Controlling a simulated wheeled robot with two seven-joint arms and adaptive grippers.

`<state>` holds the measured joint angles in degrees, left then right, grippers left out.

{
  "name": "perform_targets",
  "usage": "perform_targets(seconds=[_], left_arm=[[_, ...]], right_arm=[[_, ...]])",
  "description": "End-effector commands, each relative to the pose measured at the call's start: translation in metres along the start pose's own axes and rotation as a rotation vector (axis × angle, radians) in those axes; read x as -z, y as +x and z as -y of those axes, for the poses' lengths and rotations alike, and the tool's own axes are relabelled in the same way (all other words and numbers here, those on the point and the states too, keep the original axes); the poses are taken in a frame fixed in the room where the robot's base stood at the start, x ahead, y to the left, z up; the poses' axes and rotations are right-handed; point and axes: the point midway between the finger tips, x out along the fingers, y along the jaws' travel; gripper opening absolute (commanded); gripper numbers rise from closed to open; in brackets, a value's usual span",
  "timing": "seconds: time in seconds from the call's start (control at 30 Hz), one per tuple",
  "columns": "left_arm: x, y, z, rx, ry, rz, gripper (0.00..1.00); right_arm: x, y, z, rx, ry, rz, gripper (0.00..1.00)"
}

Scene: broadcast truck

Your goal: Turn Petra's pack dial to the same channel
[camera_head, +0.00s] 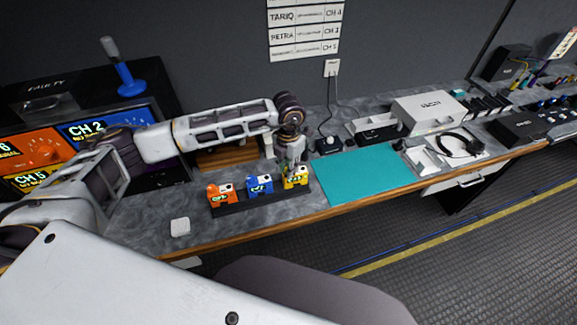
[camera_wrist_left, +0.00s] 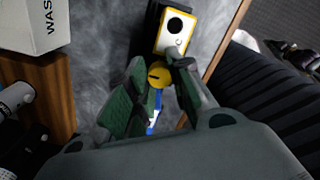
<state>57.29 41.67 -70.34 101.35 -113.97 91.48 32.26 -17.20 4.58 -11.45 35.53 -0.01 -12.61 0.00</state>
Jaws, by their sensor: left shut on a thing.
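Three small packs, an orange one (camera_head: 221,194), a blue one (camera_head: 259,185) and a yellow one (camera_head: 296,177), stand in a row in a black rack (camera_head: 240,205) near the bench's front edge. My left gripper (camera_head: 294,160) is over the yellow pack, pointing down. In the left wrist view the yellow pack (camera_wrist_left: 175,30) shows its pale top face with a black round part. A round yellow dial (camera_wrist_left: 158,75) with a dark slot sits between the fingers of my left gripper (camera_wrist_left: 160,80), which is shut on it. My right gripper is not in view.
A wall list (camera_head: 303,30) shows names, including PETRA, with channels; its digits are too small to read surely. Screens (camera_head: 85,133) at left show CH 2 and CH 5. A teal mat (camera_head: 363,175) lies clear to the right. A white box (camera_head: 428,110) stands behind.

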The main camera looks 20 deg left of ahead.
Motion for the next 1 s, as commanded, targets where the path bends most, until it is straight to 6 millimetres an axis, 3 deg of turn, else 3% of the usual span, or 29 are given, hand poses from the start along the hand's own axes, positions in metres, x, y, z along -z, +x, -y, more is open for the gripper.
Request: perform_targets(seconds=[0.57, 1.0], left_arm=[[-0.001, 0.001, 0.000, -0.001, 0.073, 0.002, 0.00], [0.000, 0.003, 0.000, 0.000, 0.271, 0.002, 0.00]], right_arm=[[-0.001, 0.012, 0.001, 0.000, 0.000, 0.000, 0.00], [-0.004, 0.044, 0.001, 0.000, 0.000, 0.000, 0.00]])
